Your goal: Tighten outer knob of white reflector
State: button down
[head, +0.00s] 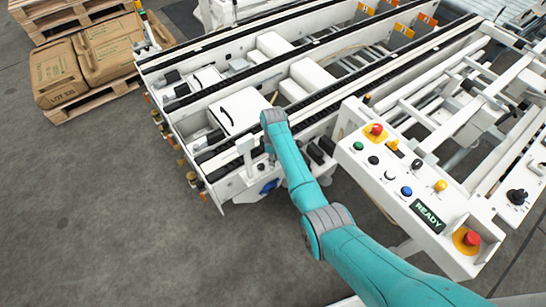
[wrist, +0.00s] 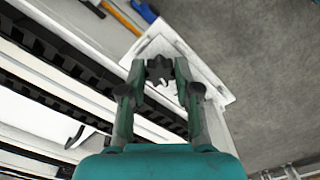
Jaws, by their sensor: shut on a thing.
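In the wrist view, my gripper (wrist: 159,70) has its two green fingers on either side of a black star-shaped knob (wrist: 159,66), shut on it. The knob sits over a white bracket plate (wrist: 205,75) at the edge of the conveyor. I cannot tell the reflector itself clearly from this white mounting. In the head view, my teal arm reaches to the near end of the conveyor, beside a white upright piece (head: 245,153). My fingers and the knob are mostly hidden there by the arm.
White conveyor rails with black chains (head: 240,143) run beside my gripper. A control panel (head: 400,178) with coloured buttons and a READY display (head: 428,215) stands right of my arm. Sacks on a pallet (head: 82,62) are at the upper left. Open floor (head: 110,220) lies at lower left.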

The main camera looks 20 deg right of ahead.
jog(key=m, duration=1.3)
jog(key=shift+a+m, duration=0.1)
jog(key=shift+m, duration=0.2)
dwell(0.4)
jog(key=c, duration=0.8)
grip_release()
